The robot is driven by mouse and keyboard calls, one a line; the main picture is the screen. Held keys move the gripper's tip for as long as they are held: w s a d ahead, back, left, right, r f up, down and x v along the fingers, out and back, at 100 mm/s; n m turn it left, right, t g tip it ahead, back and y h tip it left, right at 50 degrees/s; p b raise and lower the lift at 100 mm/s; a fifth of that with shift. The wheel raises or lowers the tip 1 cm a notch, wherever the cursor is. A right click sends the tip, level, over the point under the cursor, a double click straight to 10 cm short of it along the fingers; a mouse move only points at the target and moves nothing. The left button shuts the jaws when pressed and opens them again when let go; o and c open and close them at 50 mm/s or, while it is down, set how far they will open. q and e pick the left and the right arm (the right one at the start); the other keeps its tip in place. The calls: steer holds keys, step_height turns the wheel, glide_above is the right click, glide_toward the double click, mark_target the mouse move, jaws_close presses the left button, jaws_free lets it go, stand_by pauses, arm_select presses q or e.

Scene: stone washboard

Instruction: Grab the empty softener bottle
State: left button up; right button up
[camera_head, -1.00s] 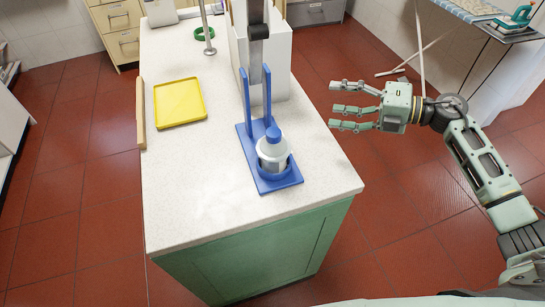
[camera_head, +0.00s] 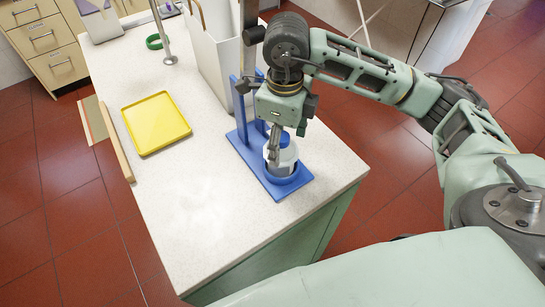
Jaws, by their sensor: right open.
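My right gripper (camera_head: 273,150) is above and at the left side of the bottle, pointing down. Its fingers are open and overlap the bottle's upper part; I cannot tell whether they touch it. Whether the bottle is empty does not show. My left gripper is not in view.
The stone-topped counter (camera_head: 215,230) is clear in front of the stand. A yellow tray (camera_head: 155,123) lies to the left, near a wooden strip (camera_head: 116,142) on the edge. A white box (camera_head: 213,60) stands behind the stand, close to my right arm.

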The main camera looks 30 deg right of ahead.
steer(key=shift+s+d+f+p, duration=0.3)
steer(key=shift+s+d+f, duration=0.05)
steer(key=shift+f, duration=0.1)
steer(key=f, duration=0.1)
steer(key=a+f+p, duration=0.1)
steer(key=shift+w+f, duration=0.1)
steer(key=shift+f, duration=0.25)
steer(key=shift+w+a+f+p, duration=0.15)
steer(key=shift+f, duration=0.3)
steer(key=shift+w+a+f+p, duration=0.1)
steer(key=shift+a+f+p, duration=0.05)
steer(key=shift+f, duration=0.25)
steer(key=shift+s+d, duration=0.1)
steer(key=shift+d, duration=0.05)
steer(key=shift+f, duration=0.1)
steer(key=c, duration=0.8)
steer(key=shift+c, duration=1.1)
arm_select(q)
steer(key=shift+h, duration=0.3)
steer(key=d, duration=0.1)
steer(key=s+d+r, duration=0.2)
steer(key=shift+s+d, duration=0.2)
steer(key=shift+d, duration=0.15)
